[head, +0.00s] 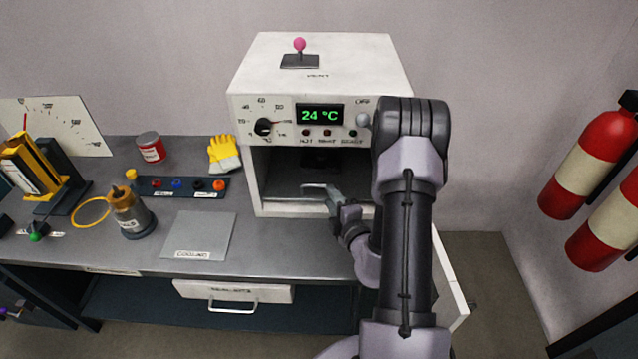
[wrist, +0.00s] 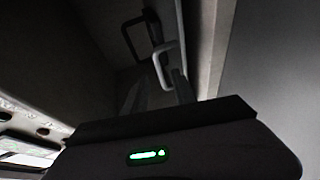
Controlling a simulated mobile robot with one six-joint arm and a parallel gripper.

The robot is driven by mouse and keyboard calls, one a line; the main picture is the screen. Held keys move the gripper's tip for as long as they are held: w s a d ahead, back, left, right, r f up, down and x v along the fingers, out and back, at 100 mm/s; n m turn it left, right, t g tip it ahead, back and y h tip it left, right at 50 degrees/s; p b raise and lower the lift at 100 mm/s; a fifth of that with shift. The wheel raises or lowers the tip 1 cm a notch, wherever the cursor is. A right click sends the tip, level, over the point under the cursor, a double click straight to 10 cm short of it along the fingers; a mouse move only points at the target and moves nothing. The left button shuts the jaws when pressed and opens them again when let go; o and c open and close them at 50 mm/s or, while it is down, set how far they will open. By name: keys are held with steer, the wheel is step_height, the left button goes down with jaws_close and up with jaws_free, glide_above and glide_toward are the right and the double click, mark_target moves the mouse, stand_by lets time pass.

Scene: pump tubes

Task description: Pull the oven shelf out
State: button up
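The white oven (head: 320,75) stands on the bench with its front cavity open. A grey oven shelf (head: 283,193) lies low inside it, partly hidden by my arm. My gripper (head: 322,192) is at the oven's opening, in front of the shelf. In the wrist view my gripper's two fingers (wrist: 158,90) stand apart. A pale U-shaped handle (wrist: 160,65) shows just beyond the fingertips, close to the right one; I cannot tell whether they touch. A darker bracket (wrist: 130,38) shows further in. My arm covers the oven's right side.
A white panel (head: 455,270), perhaps the open oven door, stands right of my arm. Red extinguishers (head: 585,165) hang on the right.

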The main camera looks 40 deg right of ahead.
mark_target(322, 185)
steer(key=b+x, duration=0.1)
steer(key=x, duration=0.6)
steer(key=shift+a, duration=0.1)
jaws_close()
stand_by(1.1)
